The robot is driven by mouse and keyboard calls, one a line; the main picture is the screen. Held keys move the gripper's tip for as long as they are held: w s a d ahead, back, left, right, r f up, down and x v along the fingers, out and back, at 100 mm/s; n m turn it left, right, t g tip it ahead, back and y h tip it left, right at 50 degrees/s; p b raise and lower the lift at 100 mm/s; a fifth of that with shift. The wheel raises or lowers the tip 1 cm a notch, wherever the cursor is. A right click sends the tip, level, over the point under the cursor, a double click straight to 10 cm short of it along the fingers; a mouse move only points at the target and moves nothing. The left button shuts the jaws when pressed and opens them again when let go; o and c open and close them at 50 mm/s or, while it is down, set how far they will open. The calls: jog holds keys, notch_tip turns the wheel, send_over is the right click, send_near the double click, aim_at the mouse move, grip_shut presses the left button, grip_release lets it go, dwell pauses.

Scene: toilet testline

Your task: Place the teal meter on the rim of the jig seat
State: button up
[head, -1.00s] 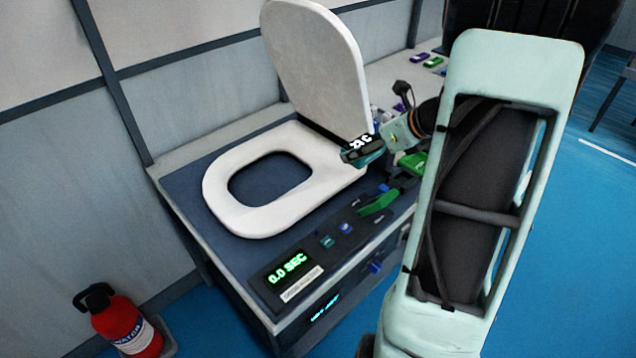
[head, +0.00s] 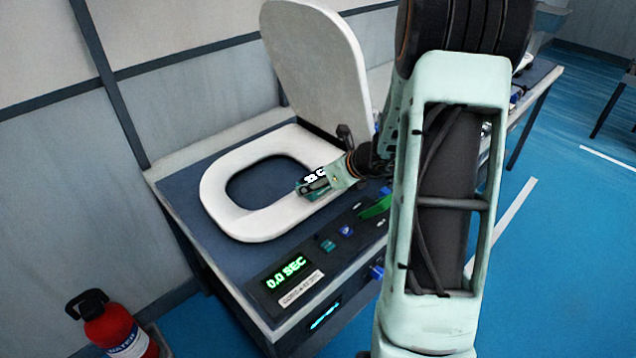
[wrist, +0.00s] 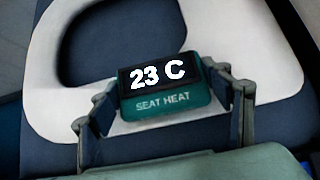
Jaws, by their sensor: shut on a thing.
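The teal meter (wrist: 165,92) has a dark display reading "23 C" and the words "SEAT HEAT" below it. My gripper (wrist: 165,112) is shut on it, one finger at each side. In the head view the meter (head: 311,187) is over the near right part of the white seat (head: 232,221), by the seat's opening. My gripper (head: 328,182) reaches in from the right. The wrist view shows the white seat (wrist: 268,62) behind and below the meter. I cannot tell whether the meter touches the rim.
The white lid (head: 312,65) stands upright behind the seat. A panel with a green "0.0 SEC" display (head: 286,272), buttons and a green lever (head: 376,208) lies at the front right. A red extinguisher (head: 112,330) stands on the floor at lower left.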

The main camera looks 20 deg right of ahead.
jog(key=shift+f, duration=0.15)
jog(key=o, duration=1.5)
jog(key=shift+c, duration=0.2)
jog(key=shift+r, duration=0.25)
jog(key=p+v, duration=0.2)
jog(key=v, duration=1)
